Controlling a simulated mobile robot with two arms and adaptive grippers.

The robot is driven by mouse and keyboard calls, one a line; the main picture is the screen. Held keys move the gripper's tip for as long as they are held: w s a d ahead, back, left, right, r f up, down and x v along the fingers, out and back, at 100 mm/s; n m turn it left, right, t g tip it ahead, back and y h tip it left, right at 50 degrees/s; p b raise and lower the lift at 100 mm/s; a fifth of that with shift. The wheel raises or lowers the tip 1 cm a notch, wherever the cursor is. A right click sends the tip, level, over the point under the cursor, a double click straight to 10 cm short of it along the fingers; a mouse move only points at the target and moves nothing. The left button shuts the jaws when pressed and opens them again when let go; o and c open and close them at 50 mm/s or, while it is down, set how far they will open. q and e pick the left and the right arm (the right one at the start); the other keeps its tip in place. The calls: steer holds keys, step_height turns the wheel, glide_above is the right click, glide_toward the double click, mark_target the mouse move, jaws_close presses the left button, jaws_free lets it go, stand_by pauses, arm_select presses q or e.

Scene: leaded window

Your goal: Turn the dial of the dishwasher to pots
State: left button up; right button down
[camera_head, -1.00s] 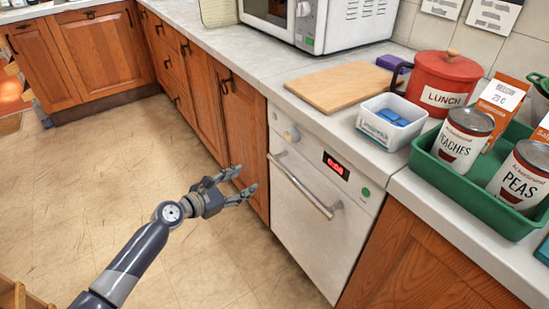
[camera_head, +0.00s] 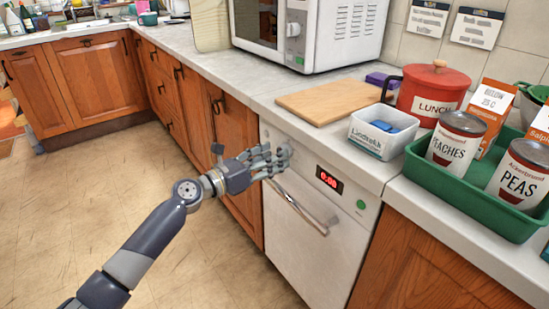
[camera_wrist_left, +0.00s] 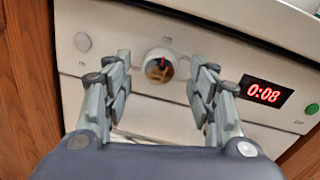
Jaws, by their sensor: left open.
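The white dishwasher (camera_head: 292,245) stands under the counter, its front panel facing me. Its dial (camera_wrist_left: 159,65) is a round white knob with a red mark near the top, in the left wrist view. In that view my left gripper (camera_wrist_left: 163,82) is open, with its fingers on either side of the dial and a gap on both sides. In the head view the left gripper (camera_head: 278,158) is at the upper left of the panel and hides the dial. The labels around the dial are too small to read. My right gripper is not in view.
The panel also has a red display (camera_wrist_left: 265,93), a green button (camera_wrist_left: 313,109) and a pale round button (camera_wrist_left: 83,42). The door handle (camera_head: 299,207) runs below the panel. On the counter above are a cutting board (camera_head: 328,99), a white tub (camera_head: 372,140) and a green tray (camera_head: 470,197).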

arm_select(q)
steer(key=shift+w+d, duration=0.4)
steer(key=shift+d, duration=0.15)
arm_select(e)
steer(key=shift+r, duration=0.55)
arm_select(q)
steer(key=c, duration=1.1)
steer(key=shift+o, duration=0.2)
steer(key=shift+m, duration=0.3)
